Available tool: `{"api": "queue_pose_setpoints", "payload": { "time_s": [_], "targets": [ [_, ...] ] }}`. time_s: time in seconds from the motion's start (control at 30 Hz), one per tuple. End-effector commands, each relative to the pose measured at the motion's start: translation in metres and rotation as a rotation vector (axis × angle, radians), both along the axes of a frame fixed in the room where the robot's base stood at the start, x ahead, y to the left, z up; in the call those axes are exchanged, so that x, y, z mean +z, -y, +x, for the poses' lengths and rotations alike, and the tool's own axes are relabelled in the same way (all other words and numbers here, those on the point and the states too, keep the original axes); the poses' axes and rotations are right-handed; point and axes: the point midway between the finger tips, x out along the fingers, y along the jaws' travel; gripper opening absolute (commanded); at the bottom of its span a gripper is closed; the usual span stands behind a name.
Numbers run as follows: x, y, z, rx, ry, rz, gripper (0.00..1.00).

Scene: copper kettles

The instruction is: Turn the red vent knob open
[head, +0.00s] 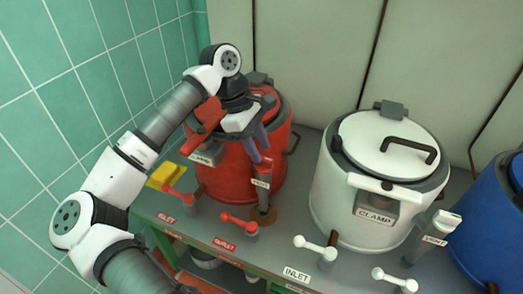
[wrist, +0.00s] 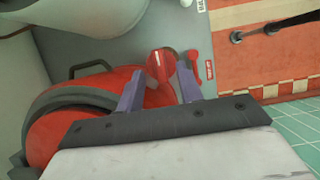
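The red kettle (head: 225,175) stands at the back left of the bench. Its grey vent pipe (head: 264,198) with a small label rises at the front right of the kettle. In the wrist view the red vent knob (wrist: 160,65) shows as a rounded red cap between my two purple fingertips. My gripper (head: 258,148) is above the vent pipe, pointing down; it also shows in the wrist view (wrist: 160,72). The fingers are open, with a small gap seen on each side of the knob.
Red inlet (head: 178,198) and outlet (head: 240,225) handles stand on the bench front. A white kettle (head: 335,190) with its own vent pipe (head: 430,238) is to the right, a blue kettle (head: 490,215) beyond. A yellow block (head: 165,175) lies left. A tiled wall (head: 60,80) borders the left.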

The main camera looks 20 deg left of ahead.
Motion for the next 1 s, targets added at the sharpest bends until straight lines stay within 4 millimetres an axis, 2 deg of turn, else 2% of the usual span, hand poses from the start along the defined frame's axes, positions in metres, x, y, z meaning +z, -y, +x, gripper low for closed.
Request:
{"api": "queue_pose_setpoints", "payload": {
  "time_s": [0.2,0.53,0.8,1.0],
  "targets": [
    [-0.019,0.008,0.0,0.002,0.0,-0.001,0.36],
    [-0.023,0.009,0.0,0.002,0.0,0.0,0.36],
    [-0.022,0.009,0.0,0.002,0.0,0.0,0.01],
    [-0.023,0.009,0.0,0.005,0.0,0.0,0.0]
  ]
}}
